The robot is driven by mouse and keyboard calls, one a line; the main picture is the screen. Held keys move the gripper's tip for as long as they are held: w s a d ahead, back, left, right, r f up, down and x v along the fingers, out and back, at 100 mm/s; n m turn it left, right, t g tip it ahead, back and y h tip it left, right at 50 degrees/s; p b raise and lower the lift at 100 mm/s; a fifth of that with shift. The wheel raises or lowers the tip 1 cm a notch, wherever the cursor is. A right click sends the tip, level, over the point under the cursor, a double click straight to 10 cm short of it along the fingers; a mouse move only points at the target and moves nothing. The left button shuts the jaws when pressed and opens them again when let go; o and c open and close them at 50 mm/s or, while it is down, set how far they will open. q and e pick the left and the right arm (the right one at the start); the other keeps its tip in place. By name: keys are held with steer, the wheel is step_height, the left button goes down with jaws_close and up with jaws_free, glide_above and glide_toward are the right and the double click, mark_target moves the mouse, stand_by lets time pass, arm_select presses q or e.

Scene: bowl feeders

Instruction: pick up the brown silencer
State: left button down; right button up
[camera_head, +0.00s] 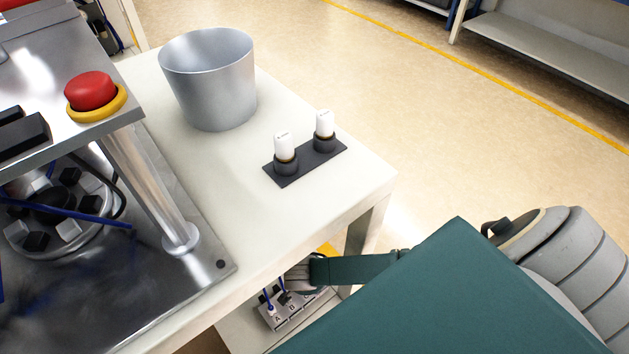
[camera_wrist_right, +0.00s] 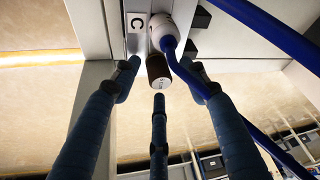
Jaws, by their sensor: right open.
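The brown silencer (camera_wrist_right: 158,72) shows in the right wrist view, a short brown cylinder with small print on its end. It sits on a white rounded fitting (camera_wrist_right: 162,28) with a blue ring, beside a plate marked C (camera_wrist_right: 137,22). My right gripper (camera_wrist_right: 160,84) is open, with blue ribbed fingers spread to the left, right and below the silencer. The silencer lies between the fingertips, with no clear grip on it. In the head view I cannot make out the silencer or my right gripper. My left gripper is in neither view.
Blue hoses (camera_wrist_right: 262,30) run close to the right finger. In the head view, a white table (camera_head: 330,205) holds a metal bucket (camera_head: 208,85) and a dark holder (camera_head: 308,162) with two white bottles. A lettered block (camera_head: 298,313) sits under the table edge.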

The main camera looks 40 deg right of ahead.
steer(key=c, duration=1)
steer(key=shift+c, duration=0.2)
steer(key=shift+r, duration=0.1)
